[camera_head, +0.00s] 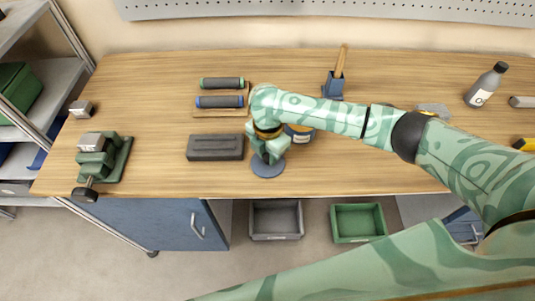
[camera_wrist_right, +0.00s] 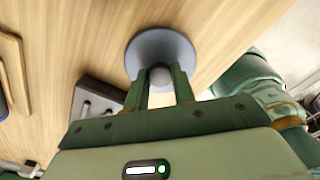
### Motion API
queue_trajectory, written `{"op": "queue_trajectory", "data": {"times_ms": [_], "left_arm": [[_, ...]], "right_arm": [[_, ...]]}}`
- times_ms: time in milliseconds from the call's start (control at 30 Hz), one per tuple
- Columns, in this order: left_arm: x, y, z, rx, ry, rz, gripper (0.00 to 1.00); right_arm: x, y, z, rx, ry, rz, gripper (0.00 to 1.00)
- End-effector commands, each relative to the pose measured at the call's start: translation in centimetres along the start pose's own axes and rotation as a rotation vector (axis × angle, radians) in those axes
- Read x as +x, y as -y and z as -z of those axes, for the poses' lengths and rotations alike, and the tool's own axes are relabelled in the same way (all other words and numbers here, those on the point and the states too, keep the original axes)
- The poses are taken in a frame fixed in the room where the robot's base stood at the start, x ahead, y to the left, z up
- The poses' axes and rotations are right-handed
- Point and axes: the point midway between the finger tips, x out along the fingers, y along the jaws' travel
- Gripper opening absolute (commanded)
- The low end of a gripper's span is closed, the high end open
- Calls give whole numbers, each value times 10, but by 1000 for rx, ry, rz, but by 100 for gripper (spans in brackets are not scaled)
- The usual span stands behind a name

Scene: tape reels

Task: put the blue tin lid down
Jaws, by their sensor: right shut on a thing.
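The blue tin lid (camera_head: 268,167) is a flat round blue-grey disc near the front edge of the workbench, below my right gripper (camera_head: 270,158). In the right wrist view the lid (camera_wrist_right: 160,52) shows a round grey knob at its middle. The fingers of my right gripper (camera_wrist_right: 160,82) are shut on this knob. I cannot tell whether the lid touches the bench top or is just above it. A tin with a blue band (camera_head: 300,133) stands behind my right wrist, partly hidden by the arm. My left gripper is not in view.
A dark grey block with slots (camera_head: 215,148) lies left of the lid. Two reels, green-ended (camera_head: 222,83) and blue-ended (camera_head: 220,101), lie behind it on a wooden board. A green vise (camera_head: 100,158) is at far left. Bare bench (camera_head: 350,175) lies right of the lid.

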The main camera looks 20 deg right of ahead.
Motion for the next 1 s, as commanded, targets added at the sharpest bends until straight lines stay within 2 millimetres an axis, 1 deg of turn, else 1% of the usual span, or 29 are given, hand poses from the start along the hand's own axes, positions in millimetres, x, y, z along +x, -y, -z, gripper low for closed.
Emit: {"op": "queue_trajectory", "data": {"times_ms": [133,267,300,333,367,600,700,767,833,1000], "left_arm": [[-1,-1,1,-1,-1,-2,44],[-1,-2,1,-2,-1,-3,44],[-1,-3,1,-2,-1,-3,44],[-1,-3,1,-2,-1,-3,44],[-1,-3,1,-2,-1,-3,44],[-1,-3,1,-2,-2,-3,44],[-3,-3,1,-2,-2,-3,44],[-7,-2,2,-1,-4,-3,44],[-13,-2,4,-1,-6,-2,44],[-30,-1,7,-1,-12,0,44]], "right_arm": [[-2,0,0,0,0,-1,3],[1,0,0,1,0,-1,3],[1,0,0,0,0,-1,37],[1,0,0,0,0,-1,45],[1,0,0,0,0,-1,47],[0,0,0,0,0,-1,47],[-5,0,0,0,0,-2,47],[-15,0,0,1,-1,-3,47],[-30,-1,0,0,1,-4,47],[-72,-1,0,-1,2,-5,47]]}}
